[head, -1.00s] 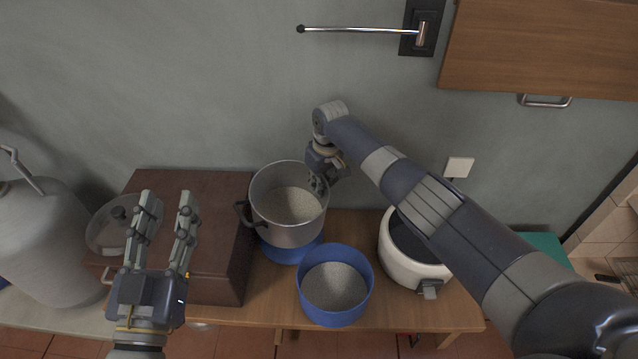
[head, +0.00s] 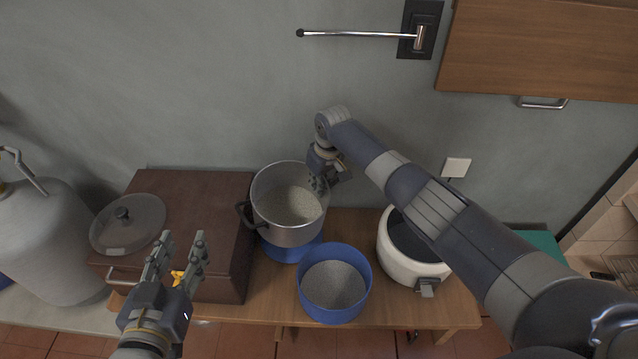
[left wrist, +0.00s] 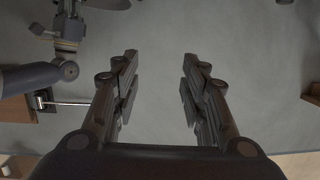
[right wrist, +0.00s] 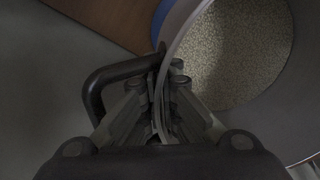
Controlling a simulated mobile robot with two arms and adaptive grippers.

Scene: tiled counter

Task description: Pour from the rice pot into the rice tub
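The rice pot (head: 290,236) is a grey metal pot with dark handles and pale grains inside, at the middle of the head view. It looks about upright. My right gripper (head: 320,185) is at its right rim; in the right wrist view its fingers (right wrist: 166,72) clasp the pot wall (right wrist: 190,25) beside a dark handle, one finger inside. A blue tub (head: 335,311) with grains in it stands in front of the pot. My left gripper (head: 184,240) is open and empty, left of the pot; its spread fingers (left wrist: 160,62) show in the left wrist view.
A blue round thing (head: 290,254) shows beneath the pot; whether they touch is unclear. A white cooker (head: 400,267) stands right, a brown box (head: 215,200) with a clear lid (head: 128,224) left. A grey gas cylinder (head: 45,240) is far left. The wall is behind.

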